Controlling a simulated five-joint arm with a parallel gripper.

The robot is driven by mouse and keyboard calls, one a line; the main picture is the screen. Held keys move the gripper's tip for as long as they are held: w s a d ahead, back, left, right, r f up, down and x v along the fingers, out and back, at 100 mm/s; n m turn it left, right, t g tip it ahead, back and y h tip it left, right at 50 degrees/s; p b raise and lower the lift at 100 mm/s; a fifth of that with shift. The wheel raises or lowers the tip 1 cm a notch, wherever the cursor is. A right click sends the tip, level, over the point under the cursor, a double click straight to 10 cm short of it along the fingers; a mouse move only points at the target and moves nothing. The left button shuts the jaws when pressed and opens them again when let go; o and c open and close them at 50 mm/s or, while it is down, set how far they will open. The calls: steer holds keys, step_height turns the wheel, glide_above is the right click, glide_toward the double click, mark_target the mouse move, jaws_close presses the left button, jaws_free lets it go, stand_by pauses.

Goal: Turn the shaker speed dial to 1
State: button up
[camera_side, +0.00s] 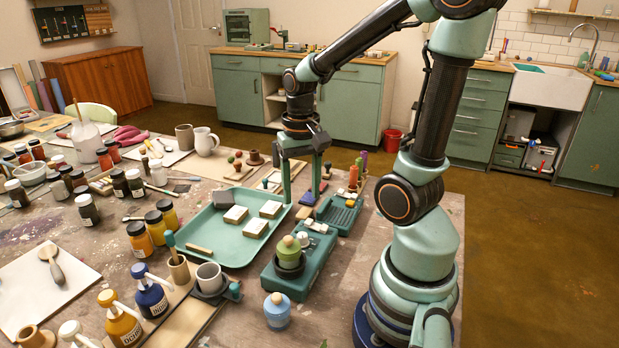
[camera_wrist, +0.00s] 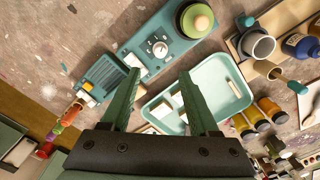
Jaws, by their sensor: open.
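The shaker (camera_side: 305,270) is a long green box with a dark round cup and green lid (camera_side: 289,252) on its near end. In the wrist view the shaker (camera_wrist: 178,52) runs across the upper middle. Its pale round speed dial (camera_wrist: 158,48) sits mid-panel, with small marks around it; the setting is too small to read. A white block-like part (camera_wrist: 132,61) is beside the dial. My gripper (camera_side: 301,196) is open and empty, fingers pointing down beyond the shaker's far end, apart from the dial. In the wrist view my gripper (camera_wrist: 158,80) frames the dial from below.
A green tray (camera_side: 205,247) with several white blocks lies left of the shaker. A ribbed green unit (camera_side: 338,216) stands behind it, with stacked coloured pieces (camera_side: 353,177) beyond. A blue lidded jar (camera_side: 277,311) stands in front. Bottles crowd the left side.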

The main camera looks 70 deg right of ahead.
mark_target(302, 235)
step_height(302, 235, down, 11)
steer(key=shift+r, duration=0.1)
stand_by(0.3)
jaws_close()
